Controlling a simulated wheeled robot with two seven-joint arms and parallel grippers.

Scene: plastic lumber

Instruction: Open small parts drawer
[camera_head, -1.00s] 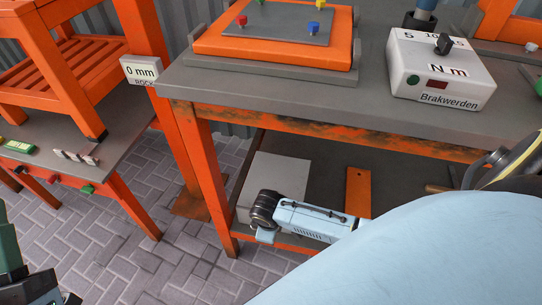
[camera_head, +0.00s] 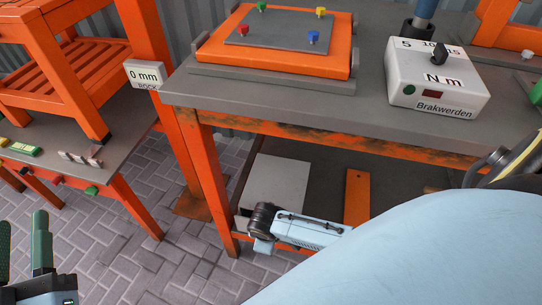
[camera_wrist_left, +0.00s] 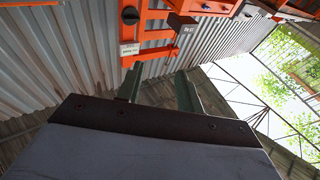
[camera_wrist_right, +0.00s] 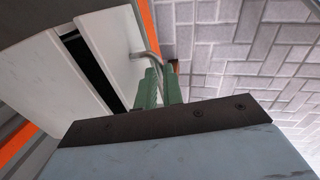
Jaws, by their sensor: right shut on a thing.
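The small parts drawer unit is a pale grey box (camera_head: 278,185) on the bench's lower shelf. In the right wrist view its drawer front (camera_wrist_right: 112,40) stands apart from the body (camera_wrist_right: 45,65), with a dark gap between them, so it is partly open. My right gripper (camera_wrist_right: 161,85) is shut on the drawer's thin metal handle (camera_wrist_right: 151,42). In the head view my right arm hides its own fingertips. My left gripper (camera_head: 20,245) is open and empty at the lower left, away from the drawer. Its spread fingers also show in the left wrist view (camera_wrist_left: 158,88).
The bench's orange leg (camera_head: 212,190) stands close beside the drawer unit. An orange plate (camera_head: 357,197) lies on the lower shelf. The bench top holds an orange fixture (camera_head: 215,50) and a white torque box (camera_head: 435,80). Paved floor (camera_head: 130,265) is clear at left.

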